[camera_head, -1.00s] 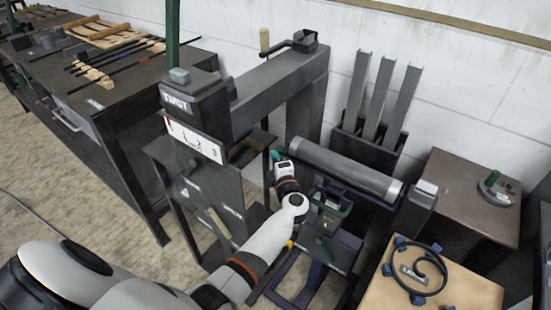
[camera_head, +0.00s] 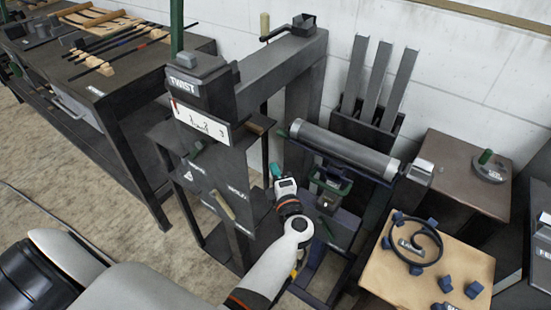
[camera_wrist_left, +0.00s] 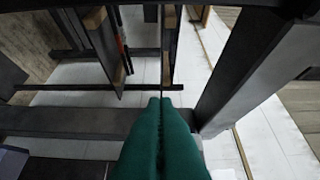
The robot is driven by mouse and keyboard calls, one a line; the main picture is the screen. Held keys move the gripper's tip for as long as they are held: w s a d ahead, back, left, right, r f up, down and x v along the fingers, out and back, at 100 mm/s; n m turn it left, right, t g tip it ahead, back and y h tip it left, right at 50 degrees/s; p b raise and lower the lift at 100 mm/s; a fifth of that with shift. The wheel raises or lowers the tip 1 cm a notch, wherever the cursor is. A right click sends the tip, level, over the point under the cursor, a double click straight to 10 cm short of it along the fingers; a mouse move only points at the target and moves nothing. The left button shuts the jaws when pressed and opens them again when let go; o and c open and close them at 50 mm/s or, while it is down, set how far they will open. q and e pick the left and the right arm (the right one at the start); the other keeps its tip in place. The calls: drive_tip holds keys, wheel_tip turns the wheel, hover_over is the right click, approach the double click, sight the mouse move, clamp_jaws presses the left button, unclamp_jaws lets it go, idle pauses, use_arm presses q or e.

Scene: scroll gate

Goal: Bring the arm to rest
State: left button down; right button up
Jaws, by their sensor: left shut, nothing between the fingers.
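My left arm comes in from the bottom of the head view. Its gripper (camera_head: 275,170) has green fingertips and is beside the dark twist machine (camera_head: 215,110), left of the green-edged box on the blue stand. In the left wrist view the green fingers (camera_wrist_left: 162,135) lie together, shut and empty. Whether the fingers touch the machine, I cannot tell. My right gripper is not in view.
A grey cylinder (camera_head: 345,148) lies on a blue stand to the right. A tan board (camera_head: 425,275) with a black scroll (camera_head: 428,245) and blue blocks is at the lower right. A dark workbench (camera_head: 110,95) with rods stands at the left. Open floor (camera_head: 130,235) lies between.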

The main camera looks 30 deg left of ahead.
use_arm(q)
drive_tip(key=shift+s+d+f, duration=0.15)
drive_tip(key=shift+d, duration=0.05)
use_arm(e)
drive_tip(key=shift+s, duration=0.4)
